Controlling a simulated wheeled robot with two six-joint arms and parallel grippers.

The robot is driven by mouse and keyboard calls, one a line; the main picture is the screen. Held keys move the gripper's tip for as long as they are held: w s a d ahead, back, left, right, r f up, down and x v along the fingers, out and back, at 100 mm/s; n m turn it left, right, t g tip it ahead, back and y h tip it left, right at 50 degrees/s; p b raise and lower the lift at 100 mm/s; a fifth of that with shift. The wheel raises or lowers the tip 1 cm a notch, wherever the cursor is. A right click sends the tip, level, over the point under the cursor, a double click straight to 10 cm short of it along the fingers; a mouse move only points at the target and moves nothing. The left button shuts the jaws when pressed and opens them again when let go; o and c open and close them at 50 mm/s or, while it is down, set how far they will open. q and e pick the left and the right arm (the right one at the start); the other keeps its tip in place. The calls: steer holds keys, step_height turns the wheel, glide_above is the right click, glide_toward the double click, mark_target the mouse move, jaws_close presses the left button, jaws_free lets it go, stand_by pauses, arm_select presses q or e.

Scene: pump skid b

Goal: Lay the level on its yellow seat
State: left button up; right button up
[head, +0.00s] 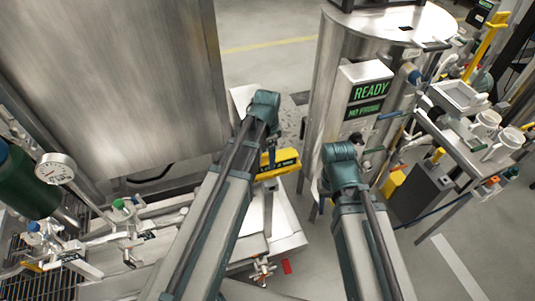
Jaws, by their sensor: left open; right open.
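A yellow piece (285,168) with a dark lettered label sits on the pale skid top between my two arms. I cannot tell whether it is the yellow seat alone or has the level on it. No separate level can be made out. My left gripper (270,155) is open and points down at the yellow piece's left part, close over or beside it; the wrist and forearm hide some of it. My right gripper (322,188) is open to the right of the yellow piece, mostly hidden under its wrist. Nothing shows in its jaws.
A steel tank with a READY panel (371,91) stands behind my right arm. A large steel cabinet (110,80) fills the upper left. A dial gauge (56,168) and valves stand at left. A bench (450,140) with a white tray (458,96) and cups is at right.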

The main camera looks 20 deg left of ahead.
mark_target(267, 154)
stand_by(0.3)
arm_select(q)
steer(key=shift+r+p, duration=3.55)
steer(key=shift+p, duration=0.05)
steer(key=shift+s+d+f, duration=0.1)
steer(key=shift+f, duration=0.05)
steer(key=s+d+f+n+b, duration=0.3)
steer(key=s+d+f+b, duration=0.1)
steer(key=s, duration=0.3)
steer(key=s+d+f+n+y+b, duration=0.1)
steer(key=s+d+f+n+b, duration=0.3)
steer(key=s+d+b, duration=0.1)
steer(key=shift+s+d+f, duration=0.4)
steer(key=shift+s+d, duration=0.25)
steer(key=shift+s, duration=0.4)
